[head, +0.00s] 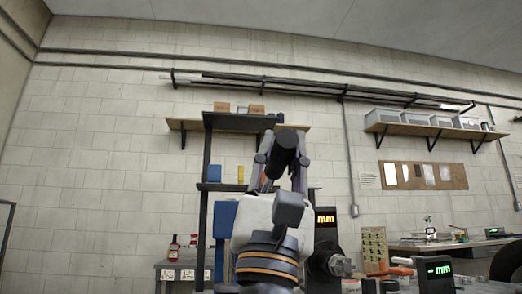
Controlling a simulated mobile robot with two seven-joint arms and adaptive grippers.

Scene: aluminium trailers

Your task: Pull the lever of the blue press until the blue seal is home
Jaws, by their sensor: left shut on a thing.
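My left gripper (281,152) is raised in the middle of the head view, its two grey fingers pointing up. It is shut on a thick dark cylindrical grip (287,142), which looks like the end of the press lever. My own white and dark arm covers most of what lies below. A blue upright part (225,222) shows just left of my arm and may belong to the blue press. The blue seal is not visible. My right gripper cannot be made out.
A dark shelf rack (208,165) stands behind my arm. An orange mm display (325,219) and a dark round machine part (326,252) are close on the right. A green mm display (438,270) stands at lower right. Bottles (173,247) stand on a left bench.

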